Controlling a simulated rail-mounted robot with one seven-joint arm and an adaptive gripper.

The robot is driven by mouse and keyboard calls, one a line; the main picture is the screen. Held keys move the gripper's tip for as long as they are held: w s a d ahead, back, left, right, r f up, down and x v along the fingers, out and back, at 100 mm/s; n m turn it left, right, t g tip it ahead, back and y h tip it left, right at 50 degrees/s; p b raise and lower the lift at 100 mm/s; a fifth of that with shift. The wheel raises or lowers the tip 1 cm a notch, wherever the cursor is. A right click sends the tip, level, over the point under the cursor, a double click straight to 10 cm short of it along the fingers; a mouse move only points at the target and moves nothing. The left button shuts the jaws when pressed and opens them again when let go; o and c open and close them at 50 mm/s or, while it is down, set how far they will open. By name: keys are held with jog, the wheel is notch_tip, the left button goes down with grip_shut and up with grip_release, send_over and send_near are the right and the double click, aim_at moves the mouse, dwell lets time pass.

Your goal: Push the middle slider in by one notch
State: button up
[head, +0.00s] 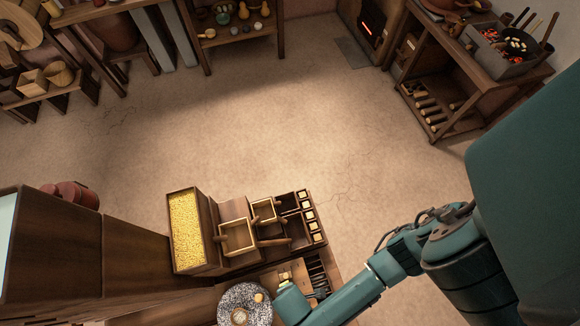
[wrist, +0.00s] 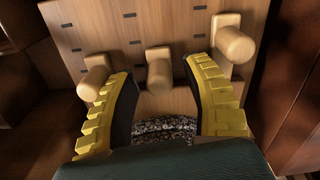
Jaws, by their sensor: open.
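A pale wooden panel (wrist: 170,30) with rows of short dark notch marks faces the wrist camera. Three round-ended wooden sliders stick out of it: a left slider (wrist: 96,80), the middle slider (wrist: 158,76) and a right slider (wrist: 234,45). The right slider sits higher in the picture than the other two. My gripper (wrist: 161,68) has yellow ribbed fingers, spread apart, with the middle slider showing between them. I cannot tell whether a finger touches any slider. In the head view my teal wrist (head: 292,302) hides the gripper and most of the panel.
A speckled millstone (head: 243,303) lies beside my wrist and shows below the panel in the wrist view (wrist: 165,128). Behind stand a box of yellow grain (head: 187,230) and wooden trays (head: 237,238). Dark wooden walls flank the panel. The floor (head: 240,130) beyond is clear.

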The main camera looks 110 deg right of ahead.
dwell(0.3)
notch_tip(320, 180, up, 12)
dwell(0.4)
dwell(0.5)
